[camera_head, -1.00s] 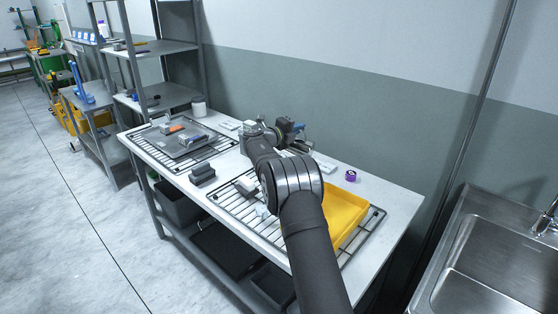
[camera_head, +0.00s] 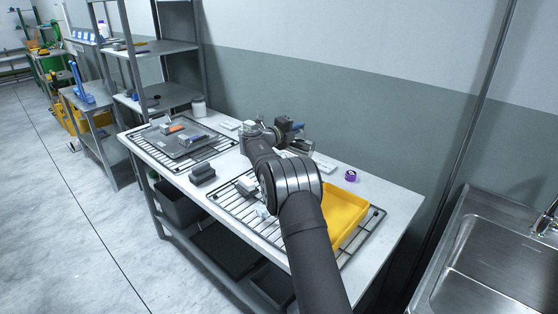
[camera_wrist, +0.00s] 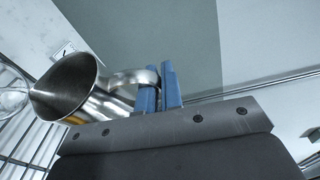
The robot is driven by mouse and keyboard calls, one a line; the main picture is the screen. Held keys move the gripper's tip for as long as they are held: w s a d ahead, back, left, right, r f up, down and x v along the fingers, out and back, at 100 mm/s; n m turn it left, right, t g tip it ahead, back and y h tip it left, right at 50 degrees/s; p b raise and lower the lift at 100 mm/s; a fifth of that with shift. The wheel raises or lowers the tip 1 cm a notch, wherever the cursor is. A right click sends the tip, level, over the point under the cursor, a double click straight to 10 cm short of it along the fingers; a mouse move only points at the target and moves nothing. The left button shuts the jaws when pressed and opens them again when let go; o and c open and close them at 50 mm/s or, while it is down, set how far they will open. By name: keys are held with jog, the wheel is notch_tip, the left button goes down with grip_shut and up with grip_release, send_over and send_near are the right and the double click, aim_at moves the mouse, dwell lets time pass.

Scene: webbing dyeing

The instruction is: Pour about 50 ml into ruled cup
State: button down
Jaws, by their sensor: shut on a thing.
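A shiny metal jug (camera_wrist: 72,90) fills the left of the wrist view, its open mouth turned left and its body tilted. My gripper (camera_wrist: 160,87) has blue fingers shut on the jug's handle; in the head view my gripper (camera_head: 296,127) is over the back of the table, with the jug (camera_head: 304,146) just below it. A clear cup (camera_wrist: 12,100) shows partly at the left edge of the wrist view, close to the jug's mouth. Its rulings and any liquid in it cannot be made out. In the head view my arm hides much of this area.
A yellow tray (camera_head: 345,207) lies on the wire rack (camera_head: 225,203) at the table's right. A purple-topped item (camera_head: 351,175) stands near the back edge. A dark block (camera_head: 202,174) and a grey tray (camera_head: 161,146) with small items lie to the left.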

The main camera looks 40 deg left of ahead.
aim_at(312, 141)
jog(key=shift+a, duration=0.1)
jog(key=d, duration=0.1)
jog(key=d+m, duration=0.1)
jog(key=d+f, duration=0.1)
jog(key=shift+w+d+m+g, duration=0.25)
jog(key=shift+w+m+g, duration=0.15)
jog(key=shift+f, duration=0.2)
jog(key=shift+w+d+f+m+g+y, duration=0.2)
jog(key=shift+d+f+m+g+y, duration=0.1)
jog(key=shift+d+f+m+y, duration=0.25)
jog(key=shift+w+d+f+m+g, duration=0.15)
jog(key=shift+d+f+m+g, duration=0.25)
jog(key=shift+d+f+m, duration=0.3)
jog(key=shift+f, duration=0.1)
dwell(0.8)
jog(key=shift+w+d+f+m+g+y+b, duration=0.15)
jog(key=shift+w+d+f+m+g+y, duration=0.25)
jog(key=shift+d+f+m+y, duration=0.75)
jog(key=shift+w+d+f+m+g+y+b, duration=0.2)
jog(key=shift+w+d+f+m+g+y, duration=0.2)
jog(key=shift+d+f+m, duration=1.45)
jog(key=shift+w+d+f+m+g+y+b, duration=0.25)
jog(key=shift+w+d+f+m+y, duration=0.4)
jog(key=shift+f, duration=1.5)
